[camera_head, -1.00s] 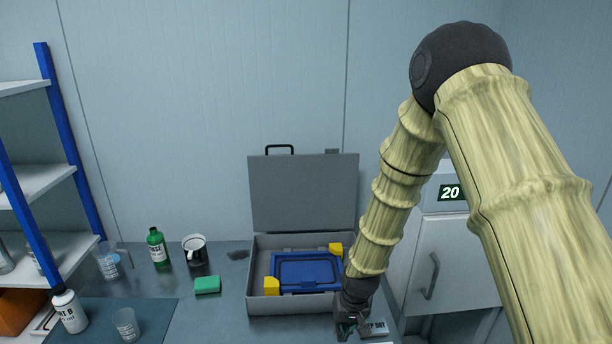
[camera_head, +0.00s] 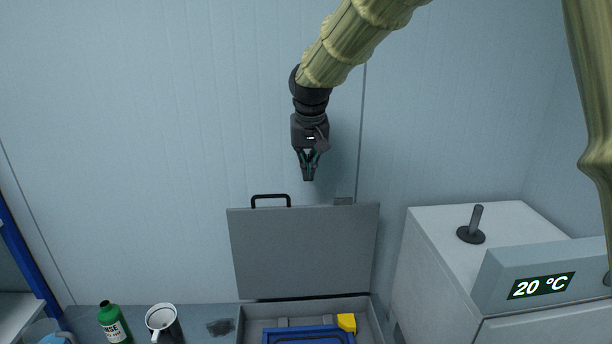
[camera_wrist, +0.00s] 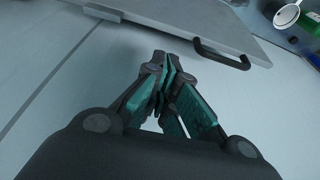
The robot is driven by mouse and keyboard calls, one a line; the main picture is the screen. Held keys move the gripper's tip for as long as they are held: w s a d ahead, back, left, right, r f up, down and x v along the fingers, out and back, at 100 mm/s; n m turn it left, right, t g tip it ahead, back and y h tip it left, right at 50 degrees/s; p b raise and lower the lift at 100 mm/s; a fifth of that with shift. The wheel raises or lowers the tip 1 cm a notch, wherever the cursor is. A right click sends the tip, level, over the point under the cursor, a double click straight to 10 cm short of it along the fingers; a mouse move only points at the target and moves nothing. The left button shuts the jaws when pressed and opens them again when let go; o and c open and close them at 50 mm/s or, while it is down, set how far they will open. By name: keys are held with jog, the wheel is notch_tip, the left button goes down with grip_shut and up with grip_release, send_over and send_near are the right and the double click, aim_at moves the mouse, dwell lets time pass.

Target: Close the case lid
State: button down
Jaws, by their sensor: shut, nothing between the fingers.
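The grey case lid (camera_head: 303,252) stands open and upright at the back of the case (camera_head: 240,325) in the head view. A black handle (camera_head: 271,199) is on the lid's top edge. A blue item (camera_head: 305,335) and a yellow block (camera_head: 347,323) sit inside the case, whose front is cut off by the picture's bottom edge. My gripper (camera_head: 308,177) is shut and empty, pointing down just above the lid's top edge in the picture, right of the handle. In the wrist view, the fingers (camera_wrist: 165,85) are together, with the lid (camera_wrist: 190,22) and handle (camera_wrist: 222,55) beyond them.
A green bottle (camera_head: 113,324) and a white mug (camera_head: 162,320) stand left of the case. A cabinet with a 20 °C display (camera_head: 540,287) and an upright peg (camera_head: 475,222) stands at the right. The wall (camera_head: 150,120) is behind.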

jog(key=p+x, duration=0.3)
jog(key=x, duration=0.4)
jog(key=shift+d+f, duration=0.1)
jog(key=shift+d, duration=0.1)
jog(key=shift+s+f, duration=0.15)
jog(key=shift+f, duration=0.25)
jog(key=shift+w+f, duration=0.4)
jog(key=shift+f, duration=0.2)
jog(key=shift+s+r, duration=0.1)
jog(key=shift+s, duration=0.05)
